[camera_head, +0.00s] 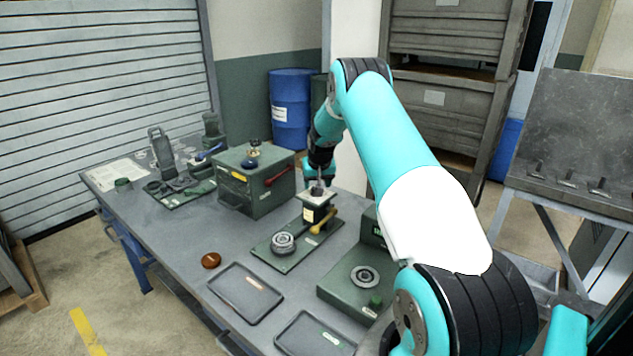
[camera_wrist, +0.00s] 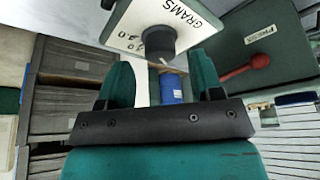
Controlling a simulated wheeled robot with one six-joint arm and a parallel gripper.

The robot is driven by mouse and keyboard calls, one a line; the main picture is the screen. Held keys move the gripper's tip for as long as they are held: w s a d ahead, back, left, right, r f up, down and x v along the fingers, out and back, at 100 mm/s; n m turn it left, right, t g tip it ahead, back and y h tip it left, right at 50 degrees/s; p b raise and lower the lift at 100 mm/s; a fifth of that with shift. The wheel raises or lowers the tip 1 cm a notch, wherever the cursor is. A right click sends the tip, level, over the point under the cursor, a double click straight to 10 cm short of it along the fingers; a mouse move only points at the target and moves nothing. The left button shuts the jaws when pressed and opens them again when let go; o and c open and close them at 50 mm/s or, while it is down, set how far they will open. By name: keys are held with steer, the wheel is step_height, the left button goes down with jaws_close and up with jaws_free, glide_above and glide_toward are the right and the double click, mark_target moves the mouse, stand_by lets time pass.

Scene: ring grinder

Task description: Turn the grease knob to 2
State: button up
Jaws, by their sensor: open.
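The grease knob (camera_wrist: 158,42) is a short dark cylinder on a pale dial plate (camera_wrist: 132,20) marked GRAMS, with small numbers beside it. In the wrist view my gripper (camera_wrist: 160,62) is open, its two green fingers apart on either side of the knob's free end. I cannot tell whether either finger touches the knob. The knob's pointer setting cannot be read. In the head view my gripper (camera_head: 319,178) is above the pale top plate (camera_head: 317,196) of the dark grease post, which has a yellow lever (camera_head: 322,222); the fingers are small there.
A green press box (camera_head: 254,182) with a red lever (camera_head: 279,175) stands close left of the post. A ring fixture (camera_head: 283,243), a green unit (camera_head: 345,290) and an empty-looking tray (camera_head: 245,293) are on the bench nearer the camera. A blue barrel (camera_head: 291,108) stands behind.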

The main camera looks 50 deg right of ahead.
steer(key=shift+x, duration=1.2)
steer(key=c, duration=0.9)
steer(key=shift+a+f+m, duration=0.1)
steer(key=shift+f+m, duration=0.05)
steer(key=shift+m, duration=0.15)
steer(key=shift+b, duration=0.6)
steer(key=m+b, duration=0.2)
steer(key=shift+w+f+m+g+h, duration=0.1)
steer(key=shift+m+g+h, duration=0.2)
steer(key=shift+g+h, duration=0.1)
steer(key=shift+m+g+h+b, duration=0.3)
steer(key=shift+m+g+b, duration=0.5)
steer(key=shift+m+b, duration=1.2)
steer(key=shift+r+m, duration=0.2)
steer(key=shift+m, duration=0.2)
